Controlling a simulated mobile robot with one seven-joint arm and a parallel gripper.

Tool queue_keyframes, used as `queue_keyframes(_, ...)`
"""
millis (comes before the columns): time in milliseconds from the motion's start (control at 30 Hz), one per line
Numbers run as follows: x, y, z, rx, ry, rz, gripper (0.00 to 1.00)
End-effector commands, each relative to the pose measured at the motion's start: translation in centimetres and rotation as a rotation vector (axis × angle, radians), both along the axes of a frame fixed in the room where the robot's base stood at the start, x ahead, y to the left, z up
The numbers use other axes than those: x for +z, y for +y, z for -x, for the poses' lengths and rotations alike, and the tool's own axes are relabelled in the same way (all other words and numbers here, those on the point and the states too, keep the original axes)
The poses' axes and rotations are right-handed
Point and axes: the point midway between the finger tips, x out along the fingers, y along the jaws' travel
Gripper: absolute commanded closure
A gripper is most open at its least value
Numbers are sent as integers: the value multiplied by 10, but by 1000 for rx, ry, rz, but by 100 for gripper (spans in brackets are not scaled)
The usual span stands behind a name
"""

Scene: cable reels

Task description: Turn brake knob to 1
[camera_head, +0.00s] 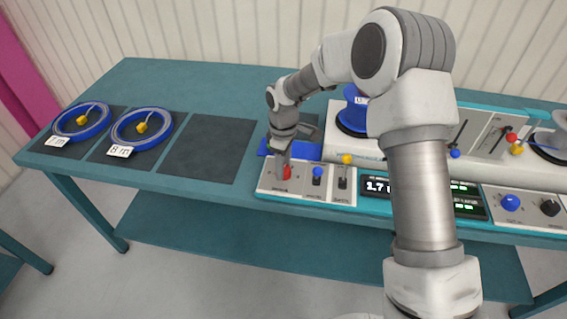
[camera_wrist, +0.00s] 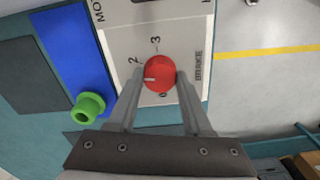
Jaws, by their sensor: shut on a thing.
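The red brake knob (camera_wrist: 160,72) sits on a white panel beside the word BRAKE. My gripper (camera_wrist: 160,77) has one finger on each side of the knob and is shut on it. The knob's white mark points left in the wrist view, below the numeral 2. The numeral 3 is above the knob and a partly covered numeral, seemingly 0, is below it. No 1 shows; the left finger covers part of the dial. In the head view the red knob (camera_head: 287,172) is at the panel's left end, under my gripper (camera_head: 282,166).
Close right of the knob stand a blue knob (camera_head: 317,172) and a black switch (camera_head: 343,183). A display (camera_head: 376,187) reads about 1.7. A blue reel (camera_head: 353,112) stands behind.

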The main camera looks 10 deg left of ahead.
Motion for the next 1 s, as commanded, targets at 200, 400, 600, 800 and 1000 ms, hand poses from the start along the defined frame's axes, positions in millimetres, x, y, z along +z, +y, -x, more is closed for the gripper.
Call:
queue_keyframes(200, 2, 0, -1, 205, -1, -2, 100)
queue_keyframes(400, 3, 0, -1, 388, -1, -2, 100)
queue_keyframes(600, 2, 0, -1, 542, -2, -1, 100)
queue_keyframes(800, 2, 1, -1, 653, -2, -2, 100)
queue_keyframes(1000, 1, 0, -1, 714, -2, -2, 100)
